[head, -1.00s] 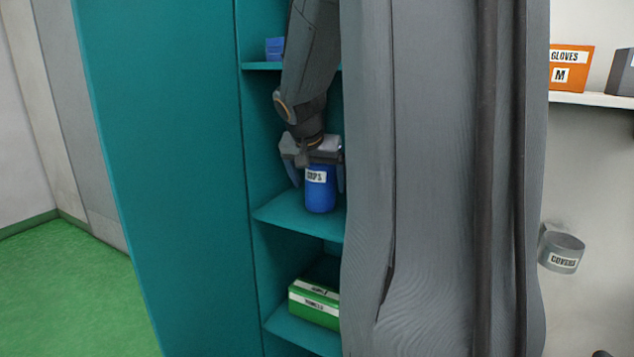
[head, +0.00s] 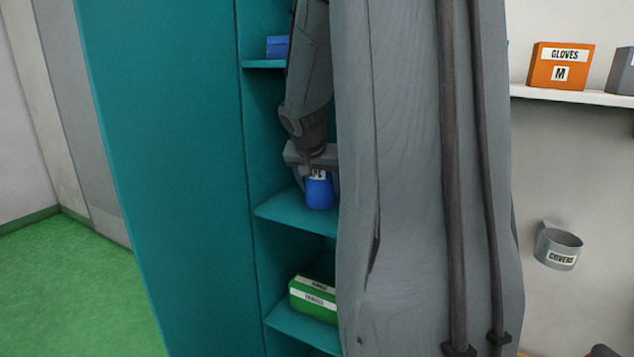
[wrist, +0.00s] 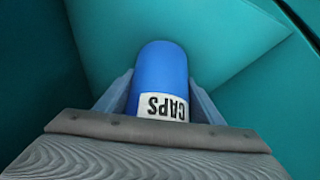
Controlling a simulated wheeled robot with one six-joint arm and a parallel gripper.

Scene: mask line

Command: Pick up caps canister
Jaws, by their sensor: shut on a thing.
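The blue caps canister (head: 319,193) stands upright at the middle shelf (head: 292,212) of the teal cabinet. Its white CAPS label is partly covered by my gripper in the head view. My gripper (head: 318,190) reaches down from above and is shut on the canister. In the wrist view the canister (wrist: 160,85) sits between the two fingers (wrist: 160,100), one on each side, with the label upside down. I cannot tell whether its base touches the shelf.
A green box (head: 314,298) lies on the shelf below, and a small blue box (head: 277,46) on the shelf above. The cabinet's teal side wall (head: 165,150) is close on the left. An orange gloves box (head: 560,66) and a grey covers holder (head: 558,248) are at the right.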

